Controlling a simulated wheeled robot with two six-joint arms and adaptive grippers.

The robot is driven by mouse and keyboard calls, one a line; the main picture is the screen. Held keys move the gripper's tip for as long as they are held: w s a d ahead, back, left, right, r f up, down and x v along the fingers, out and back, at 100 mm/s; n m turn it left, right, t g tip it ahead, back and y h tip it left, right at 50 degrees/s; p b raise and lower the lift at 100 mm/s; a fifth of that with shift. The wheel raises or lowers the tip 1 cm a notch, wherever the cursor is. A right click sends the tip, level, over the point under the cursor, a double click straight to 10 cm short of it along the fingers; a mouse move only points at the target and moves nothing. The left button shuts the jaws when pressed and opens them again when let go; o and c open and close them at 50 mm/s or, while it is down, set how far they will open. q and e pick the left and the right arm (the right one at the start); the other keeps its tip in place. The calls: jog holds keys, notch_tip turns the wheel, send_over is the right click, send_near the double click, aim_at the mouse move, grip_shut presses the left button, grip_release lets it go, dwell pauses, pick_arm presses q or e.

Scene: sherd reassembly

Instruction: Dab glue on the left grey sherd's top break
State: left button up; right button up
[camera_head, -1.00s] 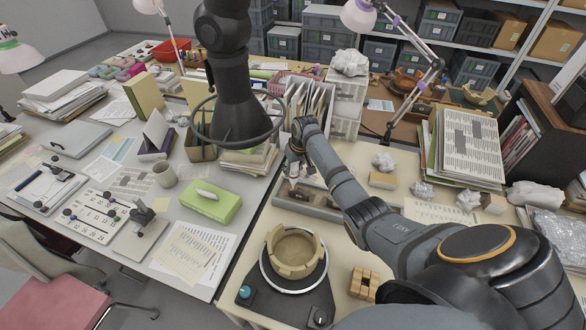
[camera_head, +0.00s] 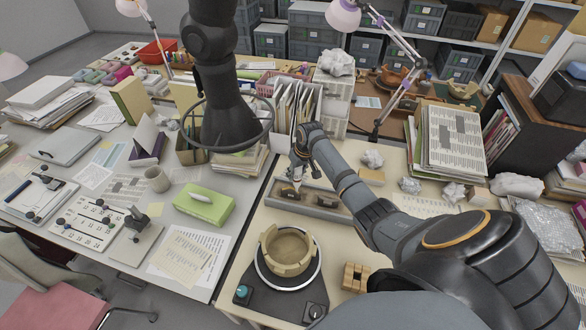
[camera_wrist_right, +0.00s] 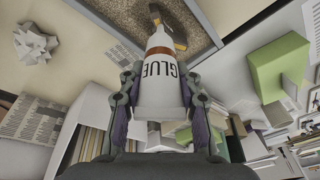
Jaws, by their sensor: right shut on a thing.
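My right gripper (camera_head: 302,168) is over the shallow grey tray (camera_head: 341,214). In the right wrist view the gripper (camera_wrist_right: 160,105) is shut on a white glue bottle (camera_wrist_right: 161,88) with a brown band and a pale nozzle. The nozzle points to the sand-filled tray (camera_wrist_right: 232,12). A grey-brown sherd (camera_wrist_right: 180,44) shows by the nozzle, partly hidden by it; I cannot tell if they touch. In the head view the left sherd (camera_head: 287,193) is under the gripper and another sherd (camera_head: 325,201) is to its right. My left gripper is not in view.
A tan pot (camera_head: 287,266) stands on a round turntable in front of the tray. A wooden block (camera_head: 355,277) is to its right. A green box (camera_head: 205,205) is on the left table, and crumpled paper (camera_head: 372,158) lies behind the arm. Upright files (camera_head: 297,105) stand behind the tray.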

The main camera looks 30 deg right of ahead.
notch_tip(320, 180, up, 9)
jog(key=w+d+p, duration=0.1)
jog(key=p, duration=0.6)
jog(key=shift+w+d+f, duration=0.2)
dwell(0.9)
